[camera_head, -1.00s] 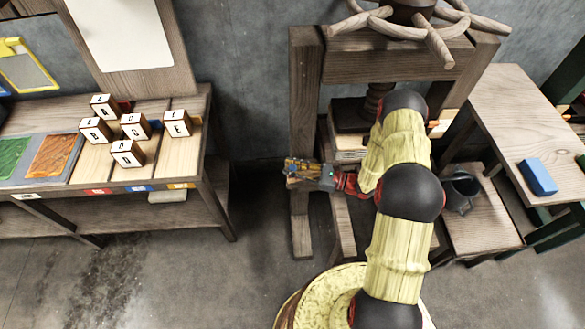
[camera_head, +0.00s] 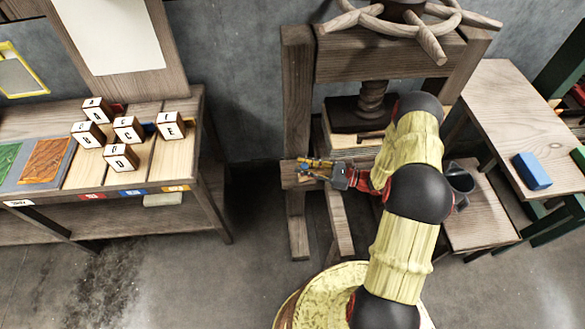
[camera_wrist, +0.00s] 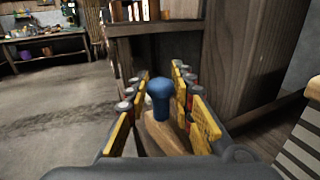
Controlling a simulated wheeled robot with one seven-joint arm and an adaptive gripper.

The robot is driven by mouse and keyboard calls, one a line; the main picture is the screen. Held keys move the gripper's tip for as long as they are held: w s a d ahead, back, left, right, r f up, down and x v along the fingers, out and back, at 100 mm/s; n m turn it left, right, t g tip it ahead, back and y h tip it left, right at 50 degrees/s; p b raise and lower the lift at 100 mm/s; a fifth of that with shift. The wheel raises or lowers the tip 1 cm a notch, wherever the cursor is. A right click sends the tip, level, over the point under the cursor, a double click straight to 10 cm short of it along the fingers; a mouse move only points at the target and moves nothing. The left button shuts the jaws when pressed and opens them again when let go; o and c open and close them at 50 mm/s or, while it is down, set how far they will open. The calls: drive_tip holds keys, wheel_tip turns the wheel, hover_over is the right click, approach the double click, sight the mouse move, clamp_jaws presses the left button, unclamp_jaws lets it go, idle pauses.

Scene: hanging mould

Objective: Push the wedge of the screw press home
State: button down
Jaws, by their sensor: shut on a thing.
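The wooden screw press has a thick left post (camera_head: 297,85), a dark screw (camera_head: 373,97) and a dark pressing block (camera_head: 350,115). My gripper (camera_head: 313,168) is low at the left post, reaching in from the right. In the wrist view, its yellow-padded fingers (camera_wrist: 160,95) stand either side of a pale wooden wedge (camera_wrist: 163,134) with a blue knob (camera_wrist: 159,90) and are shut on it. In the head view, my gripper largely hides the wedge; how deep it sits cannot be told.
A bench (camera_head: 195,115) with several lettered blocks (camera_head: 122,157) stands left. A side table (camera_head: 500,110) with a blue block (camera_head: 532,171) stands right, a dark jug (camera_head: 461,187) on a lower stand beside it. The floor between bench and press is clear.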

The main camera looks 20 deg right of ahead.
drive_tip(key=shift+d, duration=0.35)
drive_tip(key=c, duration=1.7)
unclamp_jaws()
drive_tip(key=shift+d, duration=0.2)
drive_tip(key=shift+o, duration=0.7)
drive_tip(key=shift+a, duration=0.1)
drive_tip(key=shift+s, duration=0.1)
drive_tip(key=v, duration=1.2)
